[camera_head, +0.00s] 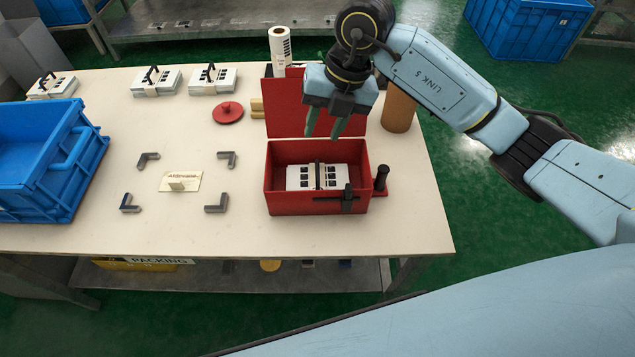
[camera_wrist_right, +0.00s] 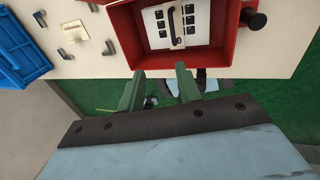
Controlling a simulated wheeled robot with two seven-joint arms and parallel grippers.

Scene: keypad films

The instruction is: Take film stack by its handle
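A white film stack (camera_head: 298,178) with dark key patches and a black handle (camera_head: 318,174) lies inside an open red box (camera_head: 288,202). In the right wrist view the stack (camera_wrist_right: 157,30) and its curved black handle (camera_wrist_right: 172,20) show near the top. My right gripper (camera_head: 323,131) hangs above the back part of the box, in front of its raised lid. Its two fingers stand apart, with nothing between them, and it does not touch the stack. More film stacks with handles (camera_head: 210,80) (camera_head: 155,83) (camera_head: 52,87) lie along the table's back edge. My left gripper is out of view.
The red box has a black latch on its front and a black-knobbed red post (camera_head: 381,180) at its right. A blue crate (camera_head: 40,185) stands left. Corner brackets surround a small card (camera_head: 180,182). A brown cylinder (camera_head: 399,108) and white roll (camera_head: 280,48) stand behind.

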